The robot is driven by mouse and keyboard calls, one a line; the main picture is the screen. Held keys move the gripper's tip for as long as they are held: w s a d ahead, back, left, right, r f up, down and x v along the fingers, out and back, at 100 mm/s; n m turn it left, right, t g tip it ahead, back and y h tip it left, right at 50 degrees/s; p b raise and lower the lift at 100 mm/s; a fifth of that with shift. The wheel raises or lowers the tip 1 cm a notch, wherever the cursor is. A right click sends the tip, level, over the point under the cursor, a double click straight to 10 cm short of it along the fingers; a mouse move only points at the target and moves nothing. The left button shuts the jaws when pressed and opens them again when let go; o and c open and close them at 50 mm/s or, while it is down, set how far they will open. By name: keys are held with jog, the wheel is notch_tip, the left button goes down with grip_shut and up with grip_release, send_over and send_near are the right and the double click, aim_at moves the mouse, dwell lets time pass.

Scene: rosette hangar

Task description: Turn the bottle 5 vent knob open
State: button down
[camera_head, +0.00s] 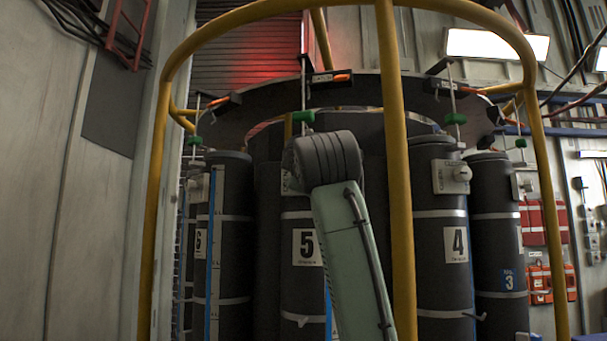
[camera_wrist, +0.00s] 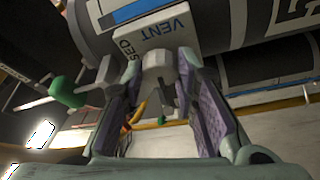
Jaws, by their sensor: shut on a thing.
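Bottle 5 (camera_head: 302,285), dark grey with a white number label, stands upright at the centre of the head view, its upper part partly covered by my arm. In the wrist view a white vent plate (camera_wrist: 160,32) marked VENT is on a dark bottle. The grey vent knob (camera_wrist: 158,72) sticks out below it. My gripper (camera_wrist: 160,110) has one finger on each side of the knob and is shut on it. The knob's exact turn is hard to tell. In the head view my gripper and this knob are hidden behind my arm.
Bottle 4 (camera_head: 438,285) and bottle 3 (camera_head: 500,260) stand to the right, bottle 6 (camera_head: 235,270) to the left. A yellow tube frame (camera_head: 398,200) rises close in front. A green knob (camera_wrist: 66,92) on a rod is left of my fingers.

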dwell(0.4)
jog(key=c, duration=1.2)
grip_release()
jog(key=shift+c, duration=0.2)
jog(key=s+d+f, duration=0.1)
jog(key=s, duration=1)
jog(key=shift+s+f, duration=0.35)
jog(key=shift+s, duration=0.05)
jog(key=shift+d, duration=0.1)
